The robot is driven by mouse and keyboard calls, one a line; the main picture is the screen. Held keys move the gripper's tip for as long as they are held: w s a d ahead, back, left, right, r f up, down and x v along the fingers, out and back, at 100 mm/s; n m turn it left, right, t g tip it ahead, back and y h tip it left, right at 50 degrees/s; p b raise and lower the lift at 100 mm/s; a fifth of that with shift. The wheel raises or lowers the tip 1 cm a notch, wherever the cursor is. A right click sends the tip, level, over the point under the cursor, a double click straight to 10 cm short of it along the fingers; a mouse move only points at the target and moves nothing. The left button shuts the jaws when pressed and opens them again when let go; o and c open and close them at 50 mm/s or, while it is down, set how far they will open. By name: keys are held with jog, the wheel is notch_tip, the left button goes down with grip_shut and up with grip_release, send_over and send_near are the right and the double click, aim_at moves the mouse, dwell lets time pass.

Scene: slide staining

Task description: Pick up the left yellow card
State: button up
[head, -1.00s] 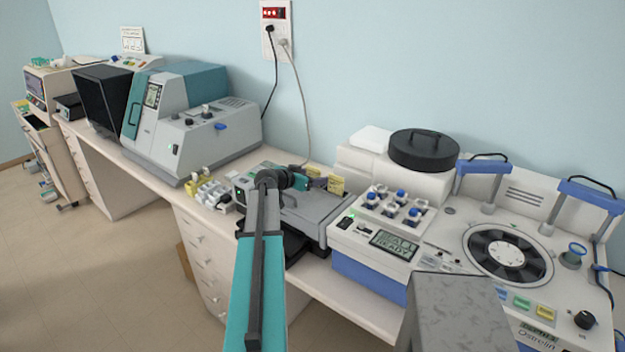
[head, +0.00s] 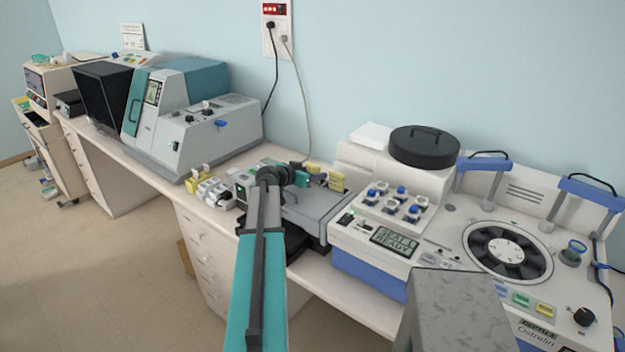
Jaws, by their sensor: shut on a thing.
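Two small yellow cards show by the grey slide machine (head: 318,212) in the middle of the counter. The left yellow card (head: 314,167) is at my gripper (head: 317,178), a little above the machine's top. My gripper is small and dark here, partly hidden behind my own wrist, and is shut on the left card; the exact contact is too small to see. The right yellow card (head: 337,180) stands close to the right of the gripper, at the machine's back edge.
A white-and-blue device with blue-capped vials (head: 400,200) stands close on the right. A grey-and-teal analyser (head: 190,120) stands to the left. A white rack with small yellow pieces (head: 212,190) sits left of the grey machine. A cable hangs from the wall socket behind.

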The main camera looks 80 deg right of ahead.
jog(key=shift+r, duration=0.2)
jog(key=shift+r+b, duration=2)
jog(key=shift+r, duration=2.8)
